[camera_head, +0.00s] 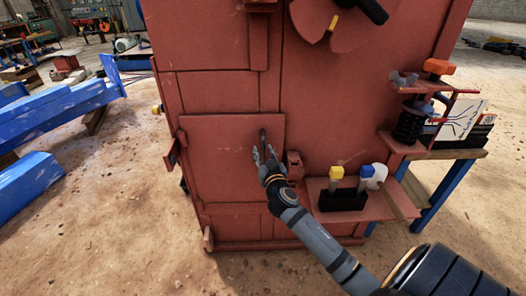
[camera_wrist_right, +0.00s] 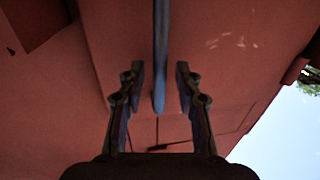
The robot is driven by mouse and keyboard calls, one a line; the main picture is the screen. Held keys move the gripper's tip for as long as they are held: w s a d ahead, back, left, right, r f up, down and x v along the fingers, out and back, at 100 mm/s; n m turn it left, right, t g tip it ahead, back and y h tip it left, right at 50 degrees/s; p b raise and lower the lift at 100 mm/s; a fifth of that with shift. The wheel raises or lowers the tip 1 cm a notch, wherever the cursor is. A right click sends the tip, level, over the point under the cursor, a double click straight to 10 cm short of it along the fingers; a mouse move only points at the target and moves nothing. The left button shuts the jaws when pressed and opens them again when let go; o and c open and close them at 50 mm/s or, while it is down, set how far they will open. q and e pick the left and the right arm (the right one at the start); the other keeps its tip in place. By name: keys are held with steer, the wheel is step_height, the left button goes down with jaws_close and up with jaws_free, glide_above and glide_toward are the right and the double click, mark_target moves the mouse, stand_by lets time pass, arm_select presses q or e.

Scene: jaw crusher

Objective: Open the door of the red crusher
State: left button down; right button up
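The red crusher (camera_head: 335,110) stands in the middle of the head view. Its door (camera_head: 215,155) is a square red panel on the lower left part of the front, and it looks shut. A dark vertical handle (camera_head: 262,138) is near the door's right edge. My right gripper (camera_head: 264,154) is at the handle, with its fingers pointing towards the door. In the right wrist view the bar of the handle (camera_wrist_right: 160,55) comes down between the two fingers of the gripper (camera_wrist_right: 159,84), with a gap on each side. My left gripper is not in view.
A red shelf (camera_head: 388,208) with a black holder (camera_head: 343,200) and yellow- and blue-topped items juts out right of the door. A spring assembly (camera_head: 410,122) is above it. A blue-legged table (camera_head: 445,190) stands at right. Blue beams (camera_head: 60,110) lie at left. Dirt floor in front is clear.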

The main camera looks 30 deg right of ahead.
steer(key=shift+w+d, duration=0.15)
steer(key=shift+w, duration=0.25)
jaws_close()
stand_by(0.4)
